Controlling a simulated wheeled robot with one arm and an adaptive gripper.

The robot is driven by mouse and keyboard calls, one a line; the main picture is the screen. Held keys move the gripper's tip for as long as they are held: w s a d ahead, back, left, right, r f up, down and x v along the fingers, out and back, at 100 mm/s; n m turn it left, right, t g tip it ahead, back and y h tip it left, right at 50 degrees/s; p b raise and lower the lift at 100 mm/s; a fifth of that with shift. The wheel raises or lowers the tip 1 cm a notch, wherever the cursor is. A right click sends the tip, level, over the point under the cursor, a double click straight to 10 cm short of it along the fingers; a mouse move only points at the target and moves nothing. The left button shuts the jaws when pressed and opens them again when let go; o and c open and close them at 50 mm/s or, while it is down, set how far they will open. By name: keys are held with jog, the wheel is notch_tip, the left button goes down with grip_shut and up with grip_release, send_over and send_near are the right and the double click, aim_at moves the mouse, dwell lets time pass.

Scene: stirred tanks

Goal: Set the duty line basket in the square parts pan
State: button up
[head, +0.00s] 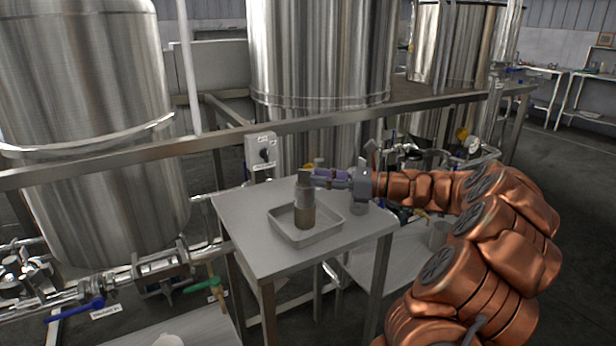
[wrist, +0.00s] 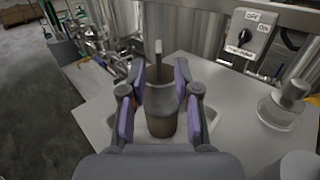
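The duty line basket (head: 305,214), an upright cylinder with a brownish lower part, a grey upper part and a narrow stem on top, stands inside the square parts pan (head: 273,228). The pan is a shallow grey tray on a small metal table. My gripper (head: 317,178) is at the basket's upper right in the head view. In the wrist view the basket (wrist: 161,108) stands between the spread purple-padded fingers (wrist: 160,82), with a thin gap at the left finger. The pan is partly hidden there by the basket and gripper.
The table (head: 262,262) has bare room around the pan. A grey cylindrical object (wrist: 284,100) stands on it to the right in the wrist view. A switch box (head: 261,151) is on the rail behind, with large steel tanks (head: 320,55) beyond.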

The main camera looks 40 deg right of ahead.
jog(key=v, duration=0.7)
jog(key=shift+s, duration=0.2)
jog(key=shift+d, duration=0.1)
jog(key=a+f+n+g+y, duration=0.2)
jog(key=a+n+g, duration=0.5)
jog(key=a, duration=1.3)
jog(key=s+a+f+n+g+h, duration=0.1)
jog(key=s+a+f+n+g, duration=0.15)
jog(key=a, duration=0.35)
jog(key=s+a+f+n+g+h, duration=0.1)
jog(key=s+a+n+g, duration=0.25)
jog(key=a, duration=0.25)
jog(key=s+a+f+n+g+h, duration=0.25)
jog(key=s+a+n, duration=0.2)
jog(key=s, duration=0.25)
jog(key=s+d+f+n+h, duration=0.1)
jog(key=s+f+n+h, duration=0.1)
jog(key=s, duration=0.3)
jog(key=s+d+f+n+g+h, duration=0.1)
jog(key=s+d+f+n+h, duration=0.1)
jog(key=s+f+n+h, duration=0.1)
jog(key=s+d+f+n+h, duration=0.2)
jog(key=s+f+n+h, duration=0.1)
jog(key=s, duration=0.6)
jog(key=shift+n+h, duration=0.55)
jog(key=shift+n, duration=0.7)
jog(key=shift+s, duration=0.1)
